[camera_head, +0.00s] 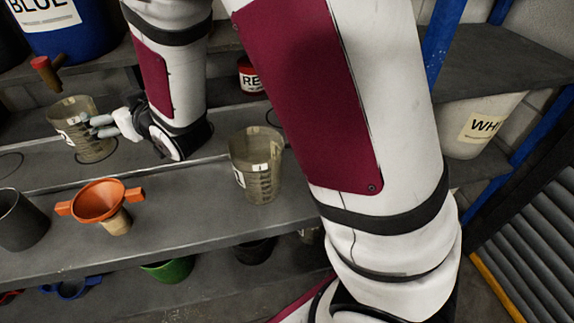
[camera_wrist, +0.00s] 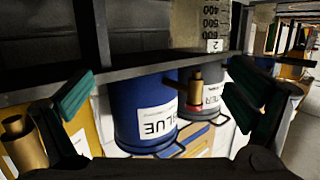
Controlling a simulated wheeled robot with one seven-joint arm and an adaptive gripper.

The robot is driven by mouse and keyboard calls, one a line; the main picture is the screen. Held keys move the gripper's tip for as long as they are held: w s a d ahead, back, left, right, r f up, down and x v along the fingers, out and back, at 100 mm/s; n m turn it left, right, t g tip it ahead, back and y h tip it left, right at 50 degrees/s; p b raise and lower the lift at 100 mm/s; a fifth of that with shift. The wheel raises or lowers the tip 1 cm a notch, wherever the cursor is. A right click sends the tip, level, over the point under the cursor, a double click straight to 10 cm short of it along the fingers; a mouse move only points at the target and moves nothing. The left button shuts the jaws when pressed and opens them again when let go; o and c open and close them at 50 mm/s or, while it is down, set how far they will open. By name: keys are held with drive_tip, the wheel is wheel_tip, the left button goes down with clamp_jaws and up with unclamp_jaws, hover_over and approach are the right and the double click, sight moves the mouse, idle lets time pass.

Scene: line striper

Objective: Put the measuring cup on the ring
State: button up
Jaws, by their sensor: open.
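One clear measuring cup (camera_head: 78,118) with a white label stands upright at the left of the grey shelf. Its base is at a dark ring outline (camera_head: 113,156); I cannot tell how well it is centred. A second measuring cup (camera_head: 262,172) stands upright nearer the shelf's front edge. My gripper (camera_head: 98,126) is open just right of the left cup, its fingers pointing at it. Contact is unclear. In the wrist view my gripper (camera_wrist: 160,80) shows spread green pads with nothing between them, and a measuring cup (camera_wrist: 215,22) marked 2 at the top.
An orange funnel (camera_head: 98,199) and a dark cup (camera_head: 20,222) stand at front left. Another ring outline (camera_head: 10,163) lies at far left. A blue bucket (camera_head: 62,35) and a red can (camera_head: 250,76) stand behind. A white bucket (camera_head: 482,124) is at right. My arm hides the middle right.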

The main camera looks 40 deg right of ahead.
drive_tip(key=s+d+r+m+g+h, duration=0.2)
drive_tip(key=s+d+r+g, duration=0.1)
drive_tip(key=s+d, duration=0.4)
drive_tip(key=s+d+g+h, duration=0.1)
drive_tip(key=s+d+g, duration=0.2)
drive_tip(key=s, duration=0.7)
drive_tip(key=s+d+m+g+h, duration=0.1)
drive_tip(key=s+d+g, duration=0.2)
drive_tip(key=s, duration=0.7)
drive_tip(key=s+d+g, duration=0.3)
drive_tip(key=s+d, duration=0.1)
drive_tip(key=s, duration=0.7)
drive_tip(key=shift+d+r+h, duration=0.3)
drive_tip(key=shift+r+h, duration=0.1)
drive_tip(key=shift+r, duration=0.05)
wheel_tip(320, 180, up, 6)
drive_tip(key=t+p, duration=0.1)
drive_tip(key=p, duration=0.3)
drive_tip(key=shift+p, duration=0.4)
